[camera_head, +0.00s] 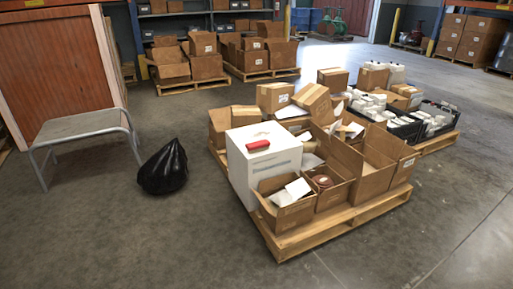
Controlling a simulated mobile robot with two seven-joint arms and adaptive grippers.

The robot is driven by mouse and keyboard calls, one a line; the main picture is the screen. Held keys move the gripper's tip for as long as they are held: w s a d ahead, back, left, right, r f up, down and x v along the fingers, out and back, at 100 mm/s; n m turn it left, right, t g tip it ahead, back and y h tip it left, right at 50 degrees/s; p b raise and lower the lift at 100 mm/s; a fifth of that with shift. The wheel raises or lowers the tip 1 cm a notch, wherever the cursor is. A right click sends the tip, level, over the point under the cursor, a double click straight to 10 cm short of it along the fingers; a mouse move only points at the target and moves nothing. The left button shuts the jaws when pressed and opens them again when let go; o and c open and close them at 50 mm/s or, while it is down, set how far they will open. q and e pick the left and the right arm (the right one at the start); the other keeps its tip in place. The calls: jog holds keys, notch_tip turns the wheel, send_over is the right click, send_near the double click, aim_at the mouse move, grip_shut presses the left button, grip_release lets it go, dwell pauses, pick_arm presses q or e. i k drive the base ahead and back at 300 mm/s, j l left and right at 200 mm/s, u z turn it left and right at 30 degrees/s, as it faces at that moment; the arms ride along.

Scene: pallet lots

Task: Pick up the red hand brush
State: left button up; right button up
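A small red object (258,145), which looks like the red hand brush, lies on top of a white box-like cabinet (262,170). The cabinet stands at the left corner of the nearer wooden pallet (335,225). At this size I cannot make out bristles or a handle. Neither of my grippers shows in the head view.
Open cardboard boxes (375,178) crowd the pallet beside the cabinet. The floor in front is clear. More loaded pallets and shelving are behind.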

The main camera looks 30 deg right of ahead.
aim_at(258, 146)
jog(key=i+j+z, duration=0.1)
jog(key=z, duration=0.6)
jog(key=i+j+z, duration=0.35)
jog(key=j, duration=0.35)
jog(key=i+j+z, duration=0.2)
jog(key=j, duration=0.2)
jog(key=i+j, duration=0.15)
jog(key=j, duration=0.2)
jog(key=i+j, duration=0.2)
jog(key=j, duration=0.2)
jog(key=i+j+z, duration=0.1)
jog(key=j, duration=0.25)
jog(key=i, duration=0.05)
